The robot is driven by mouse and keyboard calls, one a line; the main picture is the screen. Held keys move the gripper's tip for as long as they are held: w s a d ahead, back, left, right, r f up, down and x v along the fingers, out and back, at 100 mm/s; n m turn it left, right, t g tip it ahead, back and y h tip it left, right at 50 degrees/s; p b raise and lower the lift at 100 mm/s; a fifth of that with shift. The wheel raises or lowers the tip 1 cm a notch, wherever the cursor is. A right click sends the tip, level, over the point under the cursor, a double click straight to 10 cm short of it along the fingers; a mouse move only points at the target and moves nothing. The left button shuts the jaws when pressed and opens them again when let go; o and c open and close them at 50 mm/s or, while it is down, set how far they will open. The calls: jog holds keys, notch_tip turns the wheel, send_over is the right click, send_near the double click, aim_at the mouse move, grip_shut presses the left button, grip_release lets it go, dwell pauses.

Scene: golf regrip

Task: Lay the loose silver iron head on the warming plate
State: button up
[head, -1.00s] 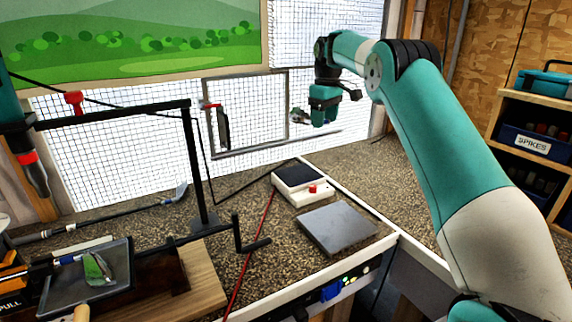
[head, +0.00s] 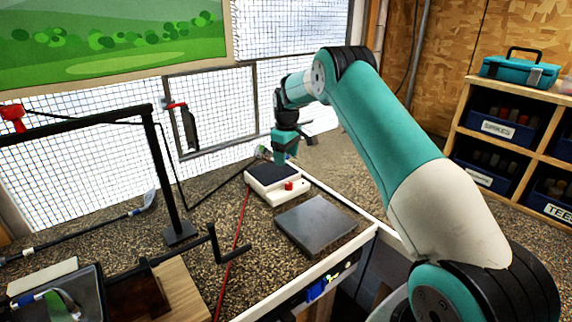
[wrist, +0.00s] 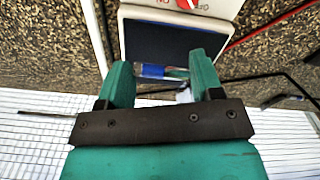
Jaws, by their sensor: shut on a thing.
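My gripper (head: 283,157) is shut on a silver iron head with a blue collar. The blue collar (wrist: 152,71) shows between the fingertips in the wrist view, and part of the head (head: 263,152) sticks out left of the gripper in the head view. The fingers hide much of it. The warming plate, seemingly the white box with a dark top and red knob (head: 270,175), stands on the bench. The gripper is over its far edge; the dark top (wrist: 162,50) fills the upper middle of the wrist view. I cannot tell whether the head touches it.
A grey slab (head: 316,224) lies nearer than the white box. A black upright post (head: 166,185) with a crank stands left. Another iron head with a blue collar (head: 62,300) lies in a tray at lower left. A red cable (head: 236,240) crosses the bench.

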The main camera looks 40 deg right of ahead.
aim_at(286, 174)
jog(key=shift+f+p, duration=0.6)
jog(key=shift+f, duration=1.75)
jog(key=o, duration=1)
jog(key=shift+f, duration=0.1)
notch_tip(286, 174, up, 12)
jog(key=b, duration=0.4)
jog(key=s+a+r+n+y, duration=0.1)
jog(key=s+a+r, duration=0.35)
jog(key=a, duration=0.35)
jog(key=s+a+r, duration=0.3)
jog(key=s+a, duration=0.2)
jog(key=a, duration=0.3)
jog(key=s+a+y, duration=0.1)
jog(key=s+a, duration=0.4)
jog(key=s, duration=0.5)
jog(key=s+a+n+y, duration=0.1)
jog(key=s+a, duration=0.4)
jog(key=s, duration=0.6)
jog(key=s+a+y, duration=0.1)
jog(key=s+a, duration=0.4)
jog(key=s, duration=0.6)
jog(key=shift+a+f+n, duration=0.2)
jog(key=shift+a+n, duration=0.1)
jog(key=shift+n, duration=0.1)
